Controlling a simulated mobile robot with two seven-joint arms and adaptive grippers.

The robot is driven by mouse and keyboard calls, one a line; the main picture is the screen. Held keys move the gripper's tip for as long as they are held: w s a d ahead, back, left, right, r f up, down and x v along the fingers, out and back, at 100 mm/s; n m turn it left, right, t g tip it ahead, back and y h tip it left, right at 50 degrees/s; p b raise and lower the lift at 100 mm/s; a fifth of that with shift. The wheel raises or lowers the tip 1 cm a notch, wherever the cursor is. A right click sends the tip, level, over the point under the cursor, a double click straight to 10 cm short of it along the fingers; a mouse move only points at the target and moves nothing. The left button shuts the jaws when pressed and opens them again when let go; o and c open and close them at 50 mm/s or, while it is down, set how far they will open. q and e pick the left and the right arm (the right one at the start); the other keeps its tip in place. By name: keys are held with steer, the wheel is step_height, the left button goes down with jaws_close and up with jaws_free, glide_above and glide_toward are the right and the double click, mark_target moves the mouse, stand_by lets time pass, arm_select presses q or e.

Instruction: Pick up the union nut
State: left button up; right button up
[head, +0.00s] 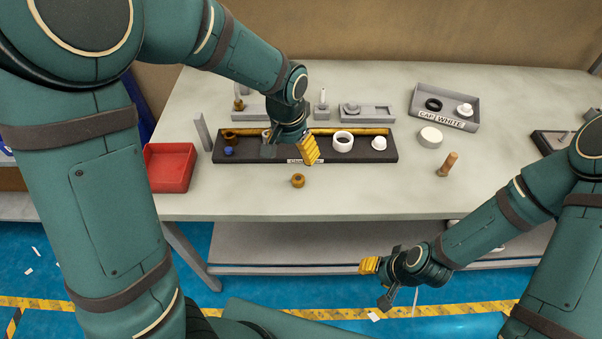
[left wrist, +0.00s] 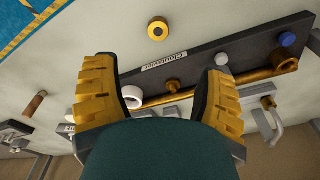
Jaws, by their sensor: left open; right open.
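A brass ring-shaped nut with a dark hole (head: 298,181), which looks like the union nut, lies on the table in front of the black tray. It also shows in the left wrist view (left wrist: 158,28), beyond the fingers and near the top of the picture. My left gripper (head: 290,150) is over the middle of the tray, behind the nut, with its fingers apart (left wrist: 160,92) and nothing held. It hides part of the tray. My right gripper (head: 377,282) is open and empty in front of the table's front edge, far from the nut.
The black tray (head: 272,156) holds a brass pipe, a white ring (head: 343,141), a white cap (head: 379,143), brown fittings and a blue cap (head: 228,151). A red bin (head: 170,168) stands left. The table front around the nut is clear.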

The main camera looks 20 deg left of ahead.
arm_select(q)
steer(key=b, duration=0.2)
glide_above(298, 178)
steer(key=s, duration=0.1)
steer(key=f, duration=0.7)
steer(key=shift+a+f, duration=0.1)
steer(key=shift+a, duration=0.1)
steer(key=shift+w+d+f+b, duration=0.1)
steer(key=shift+w+f+b, duration=0.1)
steer(key=shift+f, duration=0.75)
steer(key=shift+w+d+f+b, duration=0.1)
steer(key=shift+w+f+b, duration=0.1)
steer(key=shift+f, duration=0.75)
steer(key=shift+w+d+f+b, duration=0.1)
steer(key=shift+w+f+b, duration=0.1)
steer(key=shift+f, duration=0.75)
steer(key=shift+s+a, duration=0.1)
jaws_close()
